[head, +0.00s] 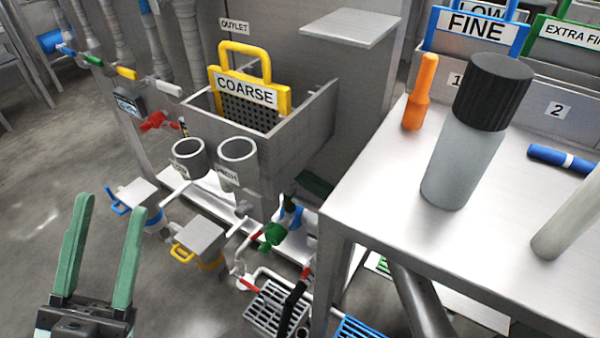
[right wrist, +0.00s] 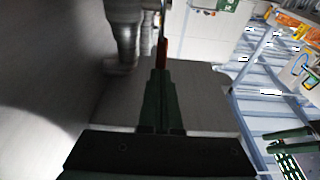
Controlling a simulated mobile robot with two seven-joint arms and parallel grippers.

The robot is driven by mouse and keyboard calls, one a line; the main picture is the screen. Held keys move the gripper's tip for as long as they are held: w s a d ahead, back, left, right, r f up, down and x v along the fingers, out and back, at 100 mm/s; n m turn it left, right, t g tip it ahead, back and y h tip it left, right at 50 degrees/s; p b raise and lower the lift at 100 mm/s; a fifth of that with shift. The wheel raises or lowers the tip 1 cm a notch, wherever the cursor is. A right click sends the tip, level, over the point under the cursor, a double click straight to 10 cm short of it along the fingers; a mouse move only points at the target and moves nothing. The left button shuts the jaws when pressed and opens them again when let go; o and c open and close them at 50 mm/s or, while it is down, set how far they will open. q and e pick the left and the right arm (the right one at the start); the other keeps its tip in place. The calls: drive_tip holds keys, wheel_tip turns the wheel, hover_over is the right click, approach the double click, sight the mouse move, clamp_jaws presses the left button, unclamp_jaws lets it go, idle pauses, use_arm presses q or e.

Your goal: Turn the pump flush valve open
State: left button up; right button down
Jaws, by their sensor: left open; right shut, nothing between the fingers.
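No label for the pump flush valve is readable, so I cannot tell which valve it is. Candidates in the head view are a green-handled valve (head: 272,235) low on the piping beside the steel bench and a red-handled valve (head: 153,121) on the tank's left side. My left gripper (head: 110,207) is open and empty at the lower left, its green fingers pointing up, apart from both valves. My right gripper (right wrist: 160,75) is shut and empty in the right wrist view, pointing toward an orange-brown upright thing (right wrist: 163,48); whether they touch is unclear. It is not visible in the head view.
A steel tank holds a yellow COARSE screen (head: 246,92). Two grey cups (head: 238,150) and lidded boxes (head: 200,233) stand before it. The steel bench (head: 385,190) carries a grey bottle (head: 460,160) and an orange tool (head: 419,95).

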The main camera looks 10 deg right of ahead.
use_arm(q)
drive_tip(key=w+a+f+n+g+y+p, duration=0.1)
drive_tip(key=w+f+n+g+y+p, duration=0.15)
drive_tip(key=f+y, duration=0.35)
drive_tip(key=w+a+f+n+g+y+p, duration=0.1)
drive_tip(key=w+f+n+g+y+p, duration=0.2)
drive_tip(key=f, duration=0.4)
drive_tip(key=s+f+n+g+y+p, duration=0.2)
drive_tip(key=s+f+n+g+p, duration=0.1)
drive_tip(key=f, duration=1.4)
drive_tip(key=s+n+g, duration=0.1)
drive_tip(key=s+g, duration=0.1)
drive_tip(key=g, duration=0.1)
drive_tip(key=shift+f+g+y, duration=0.3)
drive_tip(key=shift+g+y, duration=0.05)
drive_tip(key=shift+y, duration=0.05)
use_arm(e)
drive_tip(key=shift+w+a+r+g+h, duration=0.5)
drive_tip(key=shift+w+a+r, duration=0.15)
drive_tip(key=shift+w+r, duration=0.05)
